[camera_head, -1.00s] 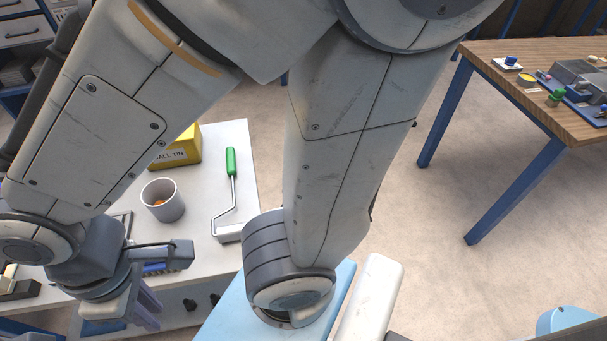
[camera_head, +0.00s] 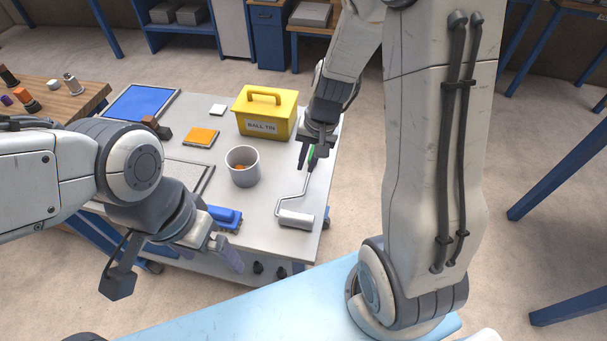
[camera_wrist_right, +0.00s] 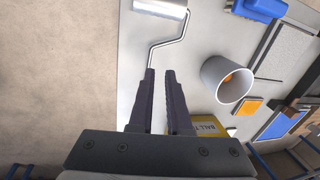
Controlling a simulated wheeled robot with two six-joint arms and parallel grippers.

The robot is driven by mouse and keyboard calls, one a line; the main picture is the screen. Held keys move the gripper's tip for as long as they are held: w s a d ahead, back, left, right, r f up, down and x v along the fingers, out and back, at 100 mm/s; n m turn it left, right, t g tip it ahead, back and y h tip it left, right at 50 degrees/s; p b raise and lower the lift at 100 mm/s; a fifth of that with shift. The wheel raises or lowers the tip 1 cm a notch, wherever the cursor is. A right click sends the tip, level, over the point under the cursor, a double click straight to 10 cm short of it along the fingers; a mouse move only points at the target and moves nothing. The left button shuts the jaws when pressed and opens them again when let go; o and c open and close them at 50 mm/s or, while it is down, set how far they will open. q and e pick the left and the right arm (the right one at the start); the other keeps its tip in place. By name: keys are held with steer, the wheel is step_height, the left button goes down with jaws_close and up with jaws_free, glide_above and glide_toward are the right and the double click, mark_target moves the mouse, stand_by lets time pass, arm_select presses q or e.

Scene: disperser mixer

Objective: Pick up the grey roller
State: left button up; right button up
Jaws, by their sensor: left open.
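The grey roller lies on the white table, its pale grey cylinder (camera_head: 296,219) near the front right edge. A bent wire rod leads back to a green handle (camera_head: 312,157), mostly hidden under my right gripper (camera_head: 310,150). In the right wrist view, the cylinder (camera_wrist_right: 160,6) is at the top edge, and the rod runs down to the left fingertip. The right gripper (camera_wrist_right: 161,72) has its fingers parted by a narrow gap; the handle is hidden there, and I see no grip on it. My left gripper (camera_head: 228,256) is open and empty by the table's front edge.
A grey cup (camera_head: 243,176) stands left of the roller, with a yellow BALL TIN box (camera_head: 267,120) behind it. A blue brush (camera_head: 226,219), an orange pad (camera_head: 201,137) and a blue panel (camera_head: 140,103) lie further left.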

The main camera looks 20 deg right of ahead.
mark_target(306, 186)
steer(key=shift+m, duration=0.6)
steer(key=f, duration=0.2)
steer(key=d+f, duration=0.1)
steer(key=f, duration=0.1)
steer(key=w+d+f+b, duration=0.1)
steer(key=f, duration=0.1)
steer(key=shift+w, duration=0.1)
steer(key=f, duration=0.2)
steer(key=f+b, duration=0.1)
steer(key=a+f+b, duration=0.1)
steer(key=f, duration=0.1)
steer(key=shift+w+a+f, duration=0.1)
steer(key=shift+w+f, duration=0.2)
steer(key=shift+w, duration=0.1)
jaws_close()
steer(key=shift+r, duration=0.1)
